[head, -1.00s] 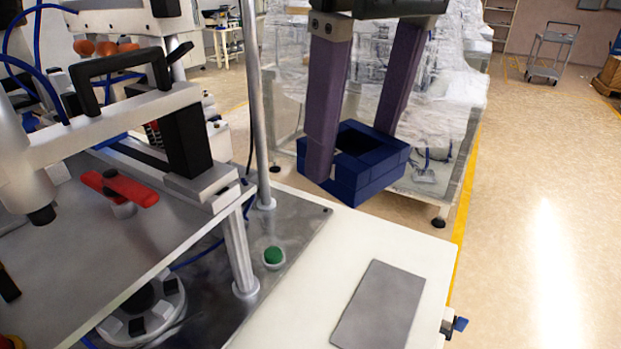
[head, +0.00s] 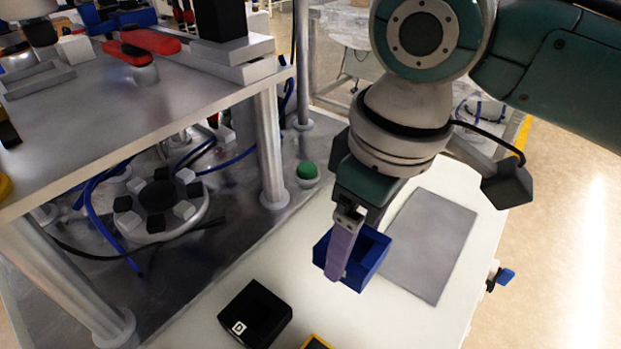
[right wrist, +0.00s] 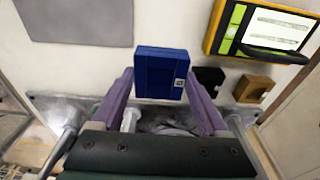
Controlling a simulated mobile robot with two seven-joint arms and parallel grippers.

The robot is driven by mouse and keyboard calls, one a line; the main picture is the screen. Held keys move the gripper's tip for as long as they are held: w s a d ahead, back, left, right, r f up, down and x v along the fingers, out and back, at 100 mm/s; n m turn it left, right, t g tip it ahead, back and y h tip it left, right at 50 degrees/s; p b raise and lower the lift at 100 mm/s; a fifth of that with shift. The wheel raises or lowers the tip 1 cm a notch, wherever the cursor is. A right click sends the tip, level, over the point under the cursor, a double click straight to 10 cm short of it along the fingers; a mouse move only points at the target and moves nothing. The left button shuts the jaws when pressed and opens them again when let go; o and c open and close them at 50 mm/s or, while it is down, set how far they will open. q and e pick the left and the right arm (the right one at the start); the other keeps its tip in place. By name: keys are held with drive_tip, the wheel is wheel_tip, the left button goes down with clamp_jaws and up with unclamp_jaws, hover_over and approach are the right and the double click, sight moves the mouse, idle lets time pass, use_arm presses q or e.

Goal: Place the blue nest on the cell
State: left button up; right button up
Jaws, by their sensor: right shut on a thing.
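The blue nest (head: 372,256) is a small square open box, held over the white top of the cell (head: 300,255). My right gripper (head: 348,250) is shut on it, with a purple finger along its near side. In the right wrist view the nest (right wrist: 160,70) sits between both purple finger tips (right wrist: 159,80), with a small white tag on its face. I cannot tell whether its underside touches the cell top. My left gripper is not in view.
A flat grey plate (head: 432,245) lies right of the nest. A black box (head: 255,312) marked D stands nearer, at the lower left. A green button (head: 307,170) and metal posts stand to the left. The wrist view shows a brown box (right wrist: 253,88) and a yellow-green device (right wrist: 225,28).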

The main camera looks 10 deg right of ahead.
wheel_tip(320, 180, down, 7)
drive_tip(key=shift+f+b, duration=0.2)
drive_tip(key=shift+b, duration=0.7)
drive_tip(key=shift+f, duration=0.15)
drive_tip(key=o, duration=1.5)
